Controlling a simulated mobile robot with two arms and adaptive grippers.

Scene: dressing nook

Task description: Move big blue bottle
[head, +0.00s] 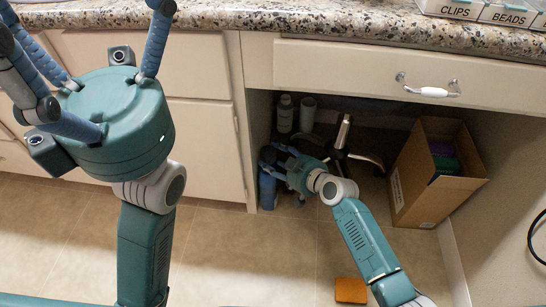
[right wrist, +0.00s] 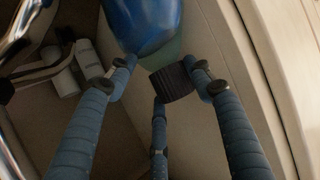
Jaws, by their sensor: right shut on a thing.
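The big blue bottle (head: 267,190) is upright at the left inner side of the open space under the counter, partly hidden by my right gripper (head: 269,160). In the right wrist view the bottle's rounded blue body (right wrist: 145,22) is at the top, and my right gripper's blue fingers (right wrist: 160,80) reach to it from both sides. The right gripper is shut on the bottle; the exact contact is partly hidden. My left gripper (head: 85,25) is high at the left, near the counter, with its fingers spread open and empty.
Two pale bottles (head: 285,113) stand behind the right gripper. A chair base (head: 345,145) and a cardboard box (head: 440,175) with items are to the right. An orange item (head: 351,290) lies on the floor. The cabinet edge (head: 241,130) is close to the bottle.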

